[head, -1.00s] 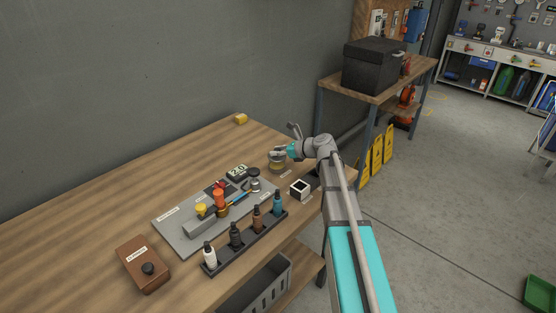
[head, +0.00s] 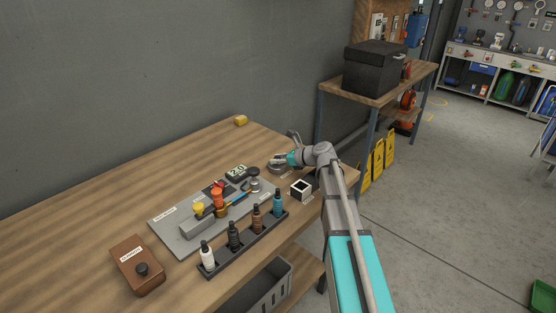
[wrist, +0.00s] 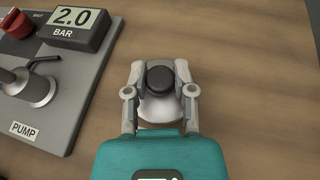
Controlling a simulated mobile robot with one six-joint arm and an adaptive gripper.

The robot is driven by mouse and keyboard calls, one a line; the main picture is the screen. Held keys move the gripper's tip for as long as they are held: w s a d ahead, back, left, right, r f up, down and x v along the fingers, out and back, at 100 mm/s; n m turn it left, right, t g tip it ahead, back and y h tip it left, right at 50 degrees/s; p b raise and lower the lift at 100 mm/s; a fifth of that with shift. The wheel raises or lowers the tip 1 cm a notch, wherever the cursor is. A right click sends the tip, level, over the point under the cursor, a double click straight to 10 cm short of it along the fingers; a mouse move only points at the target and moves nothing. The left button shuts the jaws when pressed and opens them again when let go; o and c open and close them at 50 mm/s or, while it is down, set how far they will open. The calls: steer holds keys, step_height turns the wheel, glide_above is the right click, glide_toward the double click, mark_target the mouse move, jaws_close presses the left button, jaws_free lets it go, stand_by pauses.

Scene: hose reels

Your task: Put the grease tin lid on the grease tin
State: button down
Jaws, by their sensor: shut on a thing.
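My gripper (wrist: 160,70) is shut on the black knob of the grease tin lid (wrist: 160,114), one finger on each side. The lid is a silver-grey round disc. In the head view my gripper (head: 285,161) is low over the table, and the lid (head: 275,169) shows as a grey round shape beneath it. The grease tin is hidden under the lid and gripper. I cannot tell whether the lid is fully seated on it.
A grey pump board (head: 180,235) with a 2.0 bar gauge (wrist: 75,28) lies to the left. A bottle rack (head: 240,246) and a small white-topped box (head: 301,188) are nearer the front edge. A yellow block (head: 240,120) lies at the back. Bare wood lies right of the lid.

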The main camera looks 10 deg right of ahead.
steer(key=shift+c, duration=2.2)
jaws_free()
steer(key=shift+r, duration=0.2)
steer(key=shift+s+d+r+p, duration=0.1)
steer(key=shift+s+d+p, duration=0.05)
steer(key=shift+p, duration=0.25)
steer(key=p+v, duration=0.3)
steer(key=v, duration=0.7)
steer(key=shift+p, duration=0.4)
steer(key=shift+v, duration=0.75)
